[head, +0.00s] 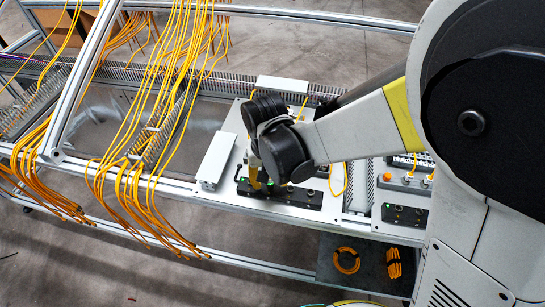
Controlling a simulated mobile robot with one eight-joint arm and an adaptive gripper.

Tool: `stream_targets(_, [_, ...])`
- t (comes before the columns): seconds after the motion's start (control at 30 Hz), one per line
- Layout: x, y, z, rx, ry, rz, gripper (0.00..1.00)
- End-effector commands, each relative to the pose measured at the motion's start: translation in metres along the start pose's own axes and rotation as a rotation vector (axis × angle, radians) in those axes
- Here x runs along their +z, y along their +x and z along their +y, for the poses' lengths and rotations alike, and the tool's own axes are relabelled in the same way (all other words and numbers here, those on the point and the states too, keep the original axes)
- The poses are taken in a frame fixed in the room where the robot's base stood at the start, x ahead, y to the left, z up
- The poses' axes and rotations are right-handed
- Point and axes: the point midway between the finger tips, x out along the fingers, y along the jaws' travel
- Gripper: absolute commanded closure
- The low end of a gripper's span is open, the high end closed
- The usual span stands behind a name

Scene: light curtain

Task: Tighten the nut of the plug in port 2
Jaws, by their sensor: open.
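A black port block (302,199) with small green lights lies on a light mounting plate (235,143) in the middle of the head view. My gripper (262,183) is over the left part of this block, pointing down and largely hidden behind my black wrist. It is open. Something yellow shows beside the fingers, but I cannot tell whether it is a cable or part of the gripper. The plug in port 2 and its nut cannot be made out; my wrist and gripper cover that area.
Bundles of yellow cables (150,110) hang over the metal frame at the left. A white cover (216,158) stands left of the block. A second module with orange and grey parts (405,180) is at the right. Coiled orange cables (347,261) lie on a dark shelf below.

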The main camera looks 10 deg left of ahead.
Motion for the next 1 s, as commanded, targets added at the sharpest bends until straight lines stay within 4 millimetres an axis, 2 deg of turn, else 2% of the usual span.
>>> stream_targets(0.17, [0.001,-0.021,0.0,0.0,0.0,0.0,0.57])
stream_targets(0.4, [0.001,-0.075,0.0,0.0,0.0,0.0,0.57])
stream_targets(0.6, [0.0,-0.108,0.0,0.0,0.0,0.0,0.57])
stream_targets(0.73, [0.0,-0.117,0.0,0.0,0.0,0.0,0.57])
stream_targets(1.0, [0.0,-0.119,0.0,0.0,0.0,0.0,0.57])
